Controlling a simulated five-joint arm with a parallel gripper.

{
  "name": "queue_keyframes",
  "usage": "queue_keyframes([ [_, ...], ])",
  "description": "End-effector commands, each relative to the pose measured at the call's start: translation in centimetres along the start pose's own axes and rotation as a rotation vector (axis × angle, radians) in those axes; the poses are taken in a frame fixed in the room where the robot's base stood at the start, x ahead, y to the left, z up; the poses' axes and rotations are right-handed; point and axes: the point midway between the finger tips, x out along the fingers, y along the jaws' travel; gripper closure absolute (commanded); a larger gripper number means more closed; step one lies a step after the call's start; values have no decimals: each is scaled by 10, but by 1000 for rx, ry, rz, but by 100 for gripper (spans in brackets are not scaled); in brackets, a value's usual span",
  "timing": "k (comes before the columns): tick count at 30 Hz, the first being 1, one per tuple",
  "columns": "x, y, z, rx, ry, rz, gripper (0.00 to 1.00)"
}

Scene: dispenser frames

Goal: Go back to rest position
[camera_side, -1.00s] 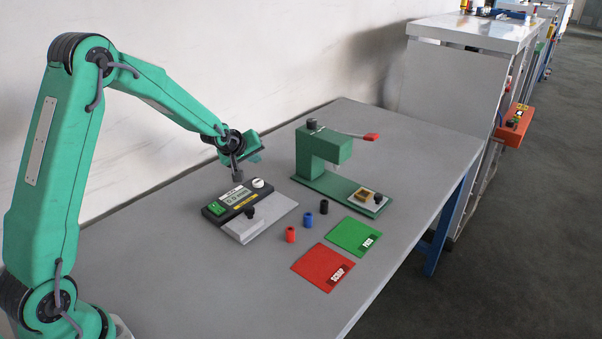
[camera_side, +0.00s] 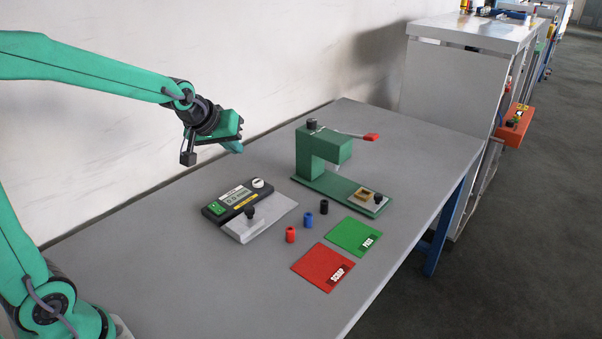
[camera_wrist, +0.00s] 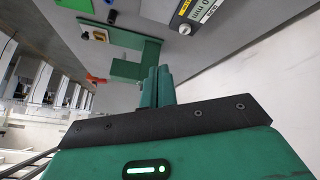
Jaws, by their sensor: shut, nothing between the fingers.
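My gripper (camera_side: 236,144) hangs in the air above the table, up and left of the green press and above the gauge. It is shut and holds nothing. In the wrist view its two green fingers (camera_wrist: 157,86) lie together, with the table beyond them. The grey table (camera_side: 160,270) stands clear below my gripper.
A gauge (camera_side: 238,201) with a display and a green press (camera_side: 325,150) with a red-tipped lever stand on the table. Red (camera_side: 290,235), blue (camera_side: 308,220) and black (camera_side: 324,206) cylinders stand near the red SCRAP mat (camera_side: 315,268) and green PASS mat (camera_side: 350,238). A wall runs behind.

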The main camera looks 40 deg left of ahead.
Motion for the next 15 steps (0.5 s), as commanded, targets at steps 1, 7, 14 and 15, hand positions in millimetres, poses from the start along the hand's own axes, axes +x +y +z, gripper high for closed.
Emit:
queue_keyframes([
  [1, -13, 1, 6, 29, -6, 3, 100],
  [7, -55, 1, 36, 143, -46, 8, 100],
  [14, -97, -6, 75, 273, -91, 17, 100],
  [15, -104, -8, 82, 296, -99, 19, 100],
])
